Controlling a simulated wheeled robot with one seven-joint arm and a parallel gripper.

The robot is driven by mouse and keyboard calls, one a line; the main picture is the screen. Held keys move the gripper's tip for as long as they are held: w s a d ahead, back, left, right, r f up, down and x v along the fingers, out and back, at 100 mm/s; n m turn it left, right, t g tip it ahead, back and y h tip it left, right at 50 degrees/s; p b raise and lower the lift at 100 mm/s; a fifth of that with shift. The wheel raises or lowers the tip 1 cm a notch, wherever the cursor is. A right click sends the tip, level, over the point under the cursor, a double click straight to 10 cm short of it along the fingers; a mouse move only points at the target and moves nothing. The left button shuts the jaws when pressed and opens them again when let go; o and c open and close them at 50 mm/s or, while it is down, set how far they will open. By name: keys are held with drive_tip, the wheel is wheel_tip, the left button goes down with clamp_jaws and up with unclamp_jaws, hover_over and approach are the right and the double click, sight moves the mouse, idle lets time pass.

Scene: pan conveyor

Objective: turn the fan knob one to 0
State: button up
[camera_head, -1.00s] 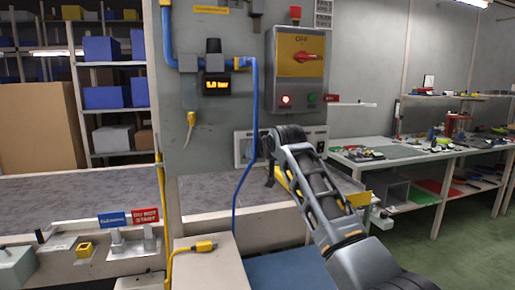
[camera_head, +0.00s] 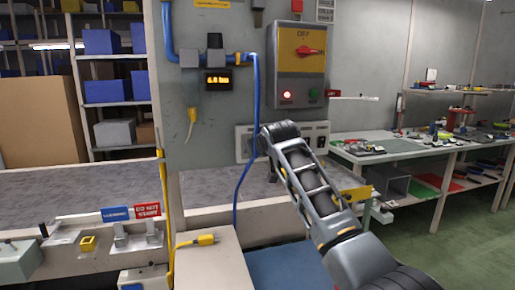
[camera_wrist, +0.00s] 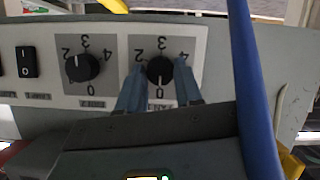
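The fan knob one (camera_wrist: 160,70) is a round black knob on a grey plate in the wrist view, with upside-down numbers 2, 3, 4 and 0 around it. Its white mark appears to point down, toward the 0. My gripper (camera_wrist: 160,73) is open, with one blue-grey finger on each side of this knob; I cannot tell whether they touch it. A second black knob (camera_wrist: 83,68) sits to its left, its mark near the 2. In the head view, my arm partly covers the white control panel (camera_head: 245,145), and the gripper is mostly hidden.
A blue hose (camera_wrist: 252,90) runs close to the right of my gripper in the wrist view. A black rocker switch (camera_wrist: 27,62) is at far left. In the head view, a grey control box (camera_head: 299,65) is above the panel and a conveyor (camera_head: 75,195) to the left.

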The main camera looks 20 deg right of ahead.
drive_tip(key=o, duration=0.4)
drive_tip(key=shift+o, duration=0.2)
drive_tip(key=v, duration=0.7)
drive_tip(key=shift+s+b, duration=0.3)
drive_tip(key=shift+s, duration=0.05)
drive_tip(key=shift+r, duration=0.1)
